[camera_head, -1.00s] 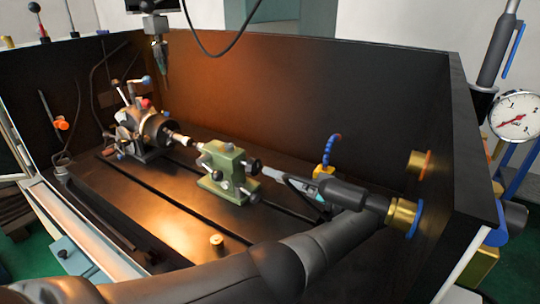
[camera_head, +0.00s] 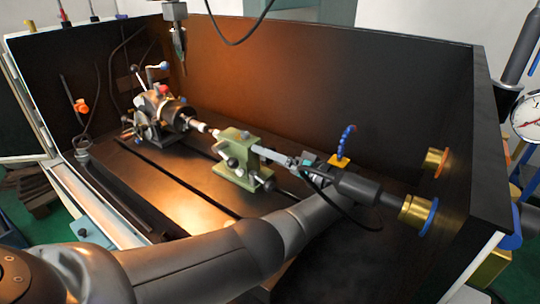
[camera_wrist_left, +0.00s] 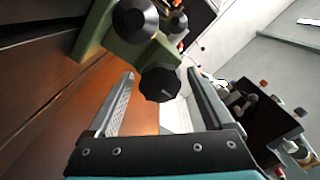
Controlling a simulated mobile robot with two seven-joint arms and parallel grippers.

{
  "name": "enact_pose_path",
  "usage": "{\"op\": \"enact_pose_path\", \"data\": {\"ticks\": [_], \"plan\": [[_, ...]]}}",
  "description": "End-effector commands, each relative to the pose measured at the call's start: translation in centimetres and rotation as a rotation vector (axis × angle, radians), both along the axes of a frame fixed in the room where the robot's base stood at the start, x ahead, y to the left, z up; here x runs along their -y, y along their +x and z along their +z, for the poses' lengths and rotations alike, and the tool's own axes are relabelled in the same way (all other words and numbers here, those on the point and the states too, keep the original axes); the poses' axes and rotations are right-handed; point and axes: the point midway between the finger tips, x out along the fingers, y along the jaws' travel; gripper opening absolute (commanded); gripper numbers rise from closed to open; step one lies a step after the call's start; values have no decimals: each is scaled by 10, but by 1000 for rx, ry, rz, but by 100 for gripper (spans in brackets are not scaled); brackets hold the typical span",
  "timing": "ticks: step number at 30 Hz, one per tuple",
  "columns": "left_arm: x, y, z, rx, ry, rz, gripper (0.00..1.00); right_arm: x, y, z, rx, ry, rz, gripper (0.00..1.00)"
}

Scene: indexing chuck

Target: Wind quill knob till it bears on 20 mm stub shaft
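The green tailstock (camera_head: 235,165) stands on the slotted table. Its dark faceted quill knob (camera_wrist_left: 160,83) shows in the left wrist view, between and just beyond the two finger ends. My left gripper (camera_head: 258,151) reaches in from the right, in line with the quill, and its fingers are open in the wrist view (camera_wrist_left: 160,75). I cannot tell whether they touch the knob, which the fingers largely hide in the head view. The pale stub shaft (camera_head: 197,125) sticks out of the chuck (camera_head: 178,113) towards the quill tip (camera_head: 215,132). Contact there is too small to tell. My right gripper is out of view.
Dark walls (camera_head: 330,90) enclose the table at the back and right. A blue coolant hose (camera_head: 347,140) rises behind my left gripper. A brass fitting (camera_head: 436,162) sits on the right wall.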

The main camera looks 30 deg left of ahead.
Motion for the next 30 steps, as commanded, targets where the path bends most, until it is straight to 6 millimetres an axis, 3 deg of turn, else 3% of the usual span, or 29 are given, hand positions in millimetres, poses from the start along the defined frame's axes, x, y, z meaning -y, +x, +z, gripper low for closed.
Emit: {"op": "enact_pose_path", "data": {"ticks": [2,21,30], "plan": [[0,0,0,0,0,0,76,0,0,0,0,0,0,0],[1,0,0,0,0,0,4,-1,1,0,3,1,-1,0],[1,0,0,-30,2,0,1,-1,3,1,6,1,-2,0]]}}
